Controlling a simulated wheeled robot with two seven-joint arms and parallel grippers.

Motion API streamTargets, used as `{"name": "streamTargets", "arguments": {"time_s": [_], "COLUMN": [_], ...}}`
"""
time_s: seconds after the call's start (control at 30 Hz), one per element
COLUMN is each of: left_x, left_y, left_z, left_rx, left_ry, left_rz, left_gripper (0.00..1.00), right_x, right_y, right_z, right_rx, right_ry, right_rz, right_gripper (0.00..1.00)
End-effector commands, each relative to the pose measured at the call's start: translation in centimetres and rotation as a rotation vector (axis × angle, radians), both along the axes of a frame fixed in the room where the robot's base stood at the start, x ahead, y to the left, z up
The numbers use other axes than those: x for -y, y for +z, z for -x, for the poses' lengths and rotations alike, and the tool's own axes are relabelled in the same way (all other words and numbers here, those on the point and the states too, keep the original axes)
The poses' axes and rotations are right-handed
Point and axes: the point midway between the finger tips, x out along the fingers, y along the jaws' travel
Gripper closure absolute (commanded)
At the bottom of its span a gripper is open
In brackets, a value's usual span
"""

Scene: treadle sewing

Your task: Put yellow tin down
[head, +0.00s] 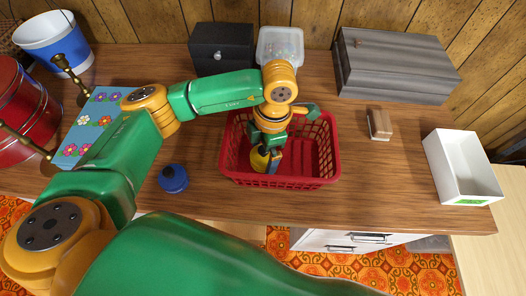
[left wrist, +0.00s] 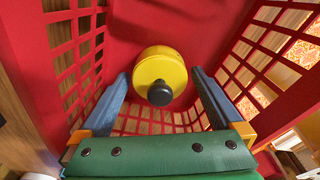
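The yellow tin (head: 258,162) is inside the red basket (head: 232,177), in its left part, partly hidden by my left gripper (head: 268,164). In the left wrist view, the round yellow tin (left wrist: 160,64) with a black knob shows against the basket's red inside. My left gripper (left wrist: 160,75) reaches down into the basket with its two blue fingers apart, one on each side of the tin. A narrow gap shows between the tin and each finger. Whether the tin rests fully on the basket floor is hard to tell. My right gripper is not in view.
A blue lidded pot (head: 173,178) stands left of the basket. A clear container (head: 280,46) and black box (head: 221,48) are behind it. A wooden block (head: 380,124), grey case (head: 395,65) and white open box (head: 462,170) lie to the right. Bare table lies between basket and white box.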

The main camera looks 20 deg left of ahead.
Motion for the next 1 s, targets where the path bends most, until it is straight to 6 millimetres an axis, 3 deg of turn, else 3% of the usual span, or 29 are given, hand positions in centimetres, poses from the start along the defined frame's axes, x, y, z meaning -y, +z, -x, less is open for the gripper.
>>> {"name": "streamTargets", "arguments": {"time_s": [0.17, 0.5, 0.6, 0.73, 1.0], "left_x": [0.1, 0.9, 1.0, 1.2, 1.2], "left_y": [1.0, 9.5, 11.3, 12.2, 12.2], "left_z": [-0.2, -0.9, -1.0, -1.0, -1.0], "left_rx": [0.004, 0.007, 0.005, 0.001, 0.0], "left_ry": [0.0, 0.001, 0.001, 0.0, 0.0], "left_rz": [0.0, -0.001, 0.0, 0.0, 0.0], "left_gripper": [0.0, 0.0, 0.0, 0.0, 0.0], "right_x": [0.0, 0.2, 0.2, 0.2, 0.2], "right_y": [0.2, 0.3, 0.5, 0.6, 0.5], "right_z": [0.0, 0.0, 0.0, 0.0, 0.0], "right_rx": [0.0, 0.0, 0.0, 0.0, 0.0], "right_ry": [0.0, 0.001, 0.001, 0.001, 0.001], "right_rz": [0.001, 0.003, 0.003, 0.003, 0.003], "right_gripper": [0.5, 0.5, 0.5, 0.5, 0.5]}}
